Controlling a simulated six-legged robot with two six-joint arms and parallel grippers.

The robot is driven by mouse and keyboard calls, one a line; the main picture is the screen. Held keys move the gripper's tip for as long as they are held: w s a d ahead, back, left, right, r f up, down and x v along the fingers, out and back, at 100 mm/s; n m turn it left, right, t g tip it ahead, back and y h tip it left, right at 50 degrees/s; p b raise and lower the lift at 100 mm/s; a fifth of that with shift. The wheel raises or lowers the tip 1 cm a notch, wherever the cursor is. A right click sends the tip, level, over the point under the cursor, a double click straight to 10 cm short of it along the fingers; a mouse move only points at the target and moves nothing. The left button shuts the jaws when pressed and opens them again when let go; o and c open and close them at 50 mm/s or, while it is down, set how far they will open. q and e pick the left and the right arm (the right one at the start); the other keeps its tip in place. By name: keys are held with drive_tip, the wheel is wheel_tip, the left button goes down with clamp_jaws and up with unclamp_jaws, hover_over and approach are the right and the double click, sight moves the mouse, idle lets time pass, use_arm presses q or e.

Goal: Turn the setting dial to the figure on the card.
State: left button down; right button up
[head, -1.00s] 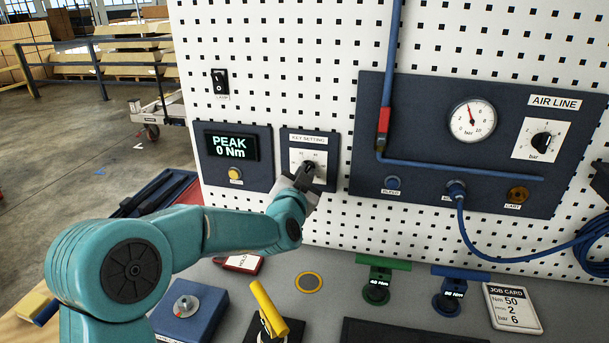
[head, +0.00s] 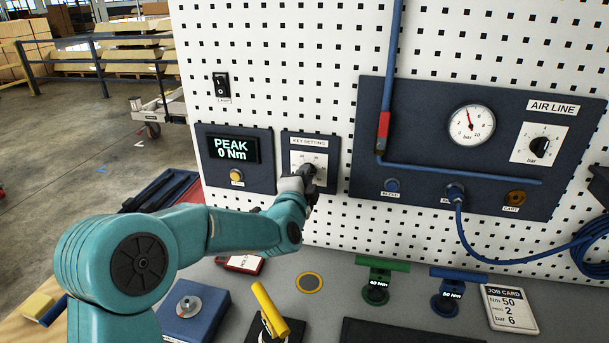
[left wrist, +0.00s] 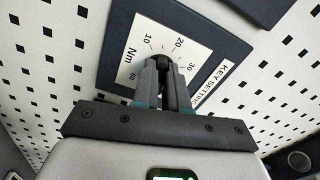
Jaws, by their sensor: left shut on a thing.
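The setting dial is a dark knob on the white scale of the KEY SETTING panel (head: 331,147). In the left wrist view the knob (left wrist: 165,62) shows between my fingertips, with 10, 20, 30, 60 and Nm around it. My left gripper (head: 312,172) is shut on the knob; in the wrist view its fingers (left wrist: 164,70) point at the panel. I cannot tell which figure the knob points to. My right gripper is not in view.
A PEAK 0 Nm display (head: 231,148) is left of the dial. The AIR LINE panel (head: 430,110) is right, with a gauge (head: 471,125) and another dial (head: 540,147). Green (head: 380,265) and blue (head: 458,275) T-handled tools and a yellow-handled tool (head: 270,308) stand below.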

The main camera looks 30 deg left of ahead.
use_arm(q)
drive_tip(key=shift+r+m, duration=0.1)
drive_tip(key=shift+m, duration=0.5)
drive_tip(key=c, duration=1.2)
unclamp_jaws()
drive_tip(key=shift+o, duration=0.2)
drive_tip(key=b+v, duration=0.3)
drive_tip(key=v, duration=1.3)
drive_tip(key=shift+s, duration=0.2)
